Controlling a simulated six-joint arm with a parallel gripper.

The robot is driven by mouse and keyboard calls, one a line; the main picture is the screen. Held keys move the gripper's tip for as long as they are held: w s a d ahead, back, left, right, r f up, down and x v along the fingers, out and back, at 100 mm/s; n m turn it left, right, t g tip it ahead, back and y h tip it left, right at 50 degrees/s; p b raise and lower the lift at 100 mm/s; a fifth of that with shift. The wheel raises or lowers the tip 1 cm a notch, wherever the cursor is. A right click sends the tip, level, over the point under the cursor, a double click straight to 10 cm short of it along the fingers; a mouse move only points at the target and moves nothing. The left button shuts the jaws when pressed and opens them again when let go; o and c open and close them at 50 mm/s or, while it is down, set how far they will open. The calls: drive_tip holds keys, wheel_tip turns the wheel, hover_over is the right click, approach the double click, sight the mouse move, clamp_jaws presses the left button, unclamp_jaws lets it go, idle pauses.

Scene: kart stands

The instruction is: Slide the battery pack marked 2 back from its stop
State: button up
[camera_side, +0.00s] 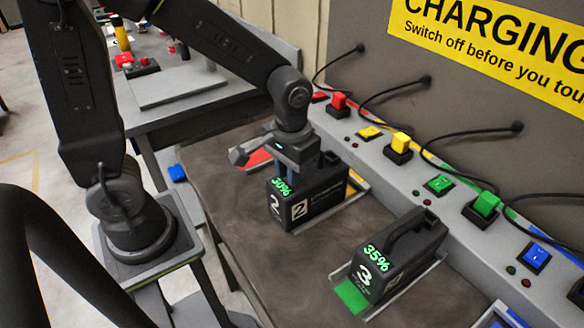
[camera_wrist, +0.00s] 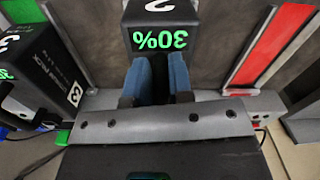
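The battery pack marked 2 (camera_side: 312,202) is dark, with a green 30% display, and sits upright in its bay on the bench. A yellow patch shows at its far end by the charging rail; its contact with the stop is hidden. My gripper (camera_side: 285,180) is over the pack's front part. In the wrist view, the blue fingers of my gripper (camera_wrist: 160,78) lie close on both sides of the pack's dark handle and look shut on it. The display face of pack 2 (camera_wrist: 160,34) appears upside down there.
A battery pack marked 3 (camera_side: 385,262), showing 35%, stands to the right, with a green strip (camera_side: 352,296) before it. A red strip (camera_side: 257,158) marks the bay on the other side. The charging rail (camera_side: 425,175) with coloured switches and cables runs behind.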

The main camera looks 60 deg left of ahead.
drive_tip(key=o, duration=0.5)
wheel_tip(320, 180, up, 14)
drive_tip(key=s+a+f+m+t, duration=0.1)
drive_tip(key=s+a+m+t, duration=0.1)
drive_tip(key=s+t, duration=0.3)
drive_tip(key=s+a, duration=0.1)
drive_tip(key=s, duration=0.3)
drive_tip(key=shift+a+f+t, duration=0.15)
drive_tip(key=shift+f+t, duration=0.15)
